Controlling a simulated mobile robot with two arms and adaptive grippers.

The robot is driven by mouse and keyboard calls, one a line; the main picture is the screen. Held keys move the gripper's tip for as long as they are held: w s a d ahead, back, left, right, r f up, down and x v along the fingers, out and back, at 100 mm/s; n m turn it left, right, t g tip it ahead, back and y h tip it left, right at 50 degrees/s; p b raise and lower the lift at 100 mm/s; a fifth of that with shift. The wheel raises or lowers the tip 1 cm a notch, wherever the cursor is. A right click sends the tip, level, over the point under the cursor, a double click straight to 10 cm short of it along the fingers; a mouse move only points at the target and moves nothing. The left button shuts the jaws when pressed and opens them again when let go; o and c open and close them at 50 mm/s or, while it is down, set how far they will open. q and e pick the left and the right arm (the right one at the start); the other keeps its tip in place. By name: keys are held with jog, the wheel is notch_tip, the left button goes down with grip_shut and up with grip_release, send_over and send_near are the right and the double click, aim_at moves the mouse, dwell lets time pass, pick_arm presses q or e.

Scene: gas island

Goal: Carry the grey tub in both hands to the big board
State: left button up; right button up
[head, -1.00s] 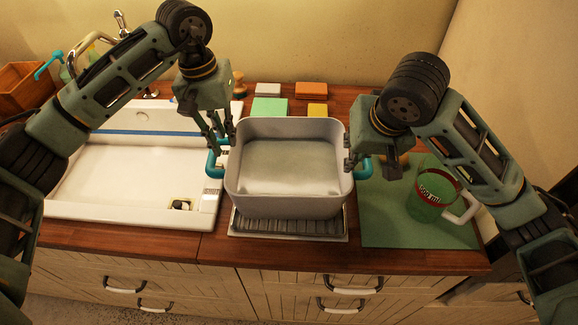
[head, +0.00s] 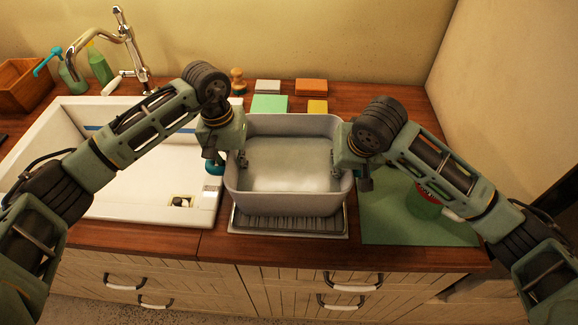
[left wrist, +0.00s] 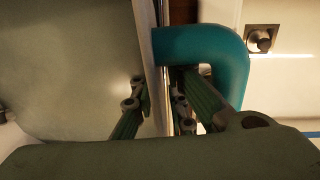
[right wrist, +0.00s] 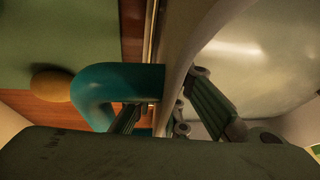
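The grey tub (head: 290,203) is upright over the ribbed metal rack, right of the sink; I cannot tell whether it touches the rack. Its inside is pale. My left gripper (head: 238,158) straddles the left wall, one finger inside and one outside by the teal handle (left wrist: 232,65); its fingers close on the wall in the left wrist view (left wrist: 158,85). My right gripper (head: 333,162) straddles the right wall likewise; its fingers close on the wall by the teal handle (right wrist: 90,95) in the right wrist view (right wrist: 165,95). The big green board (head: 385,220) lies to the right.
The white sink (head: 130,205) is at left, with a tap (head: 120,45) behind. A light green block (head: 270,104), an orange block (head: 311,87) and a yellow block (head: 317,106) lie behind the tub.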

pick_arm(q)
jog(key=shift+f, duration=0.15)
pick_arm(e)
jog(key=shift+f, duration=0.1)
pick_arm(q)
grip_shut()
pick_arm(e)
grip_shut()
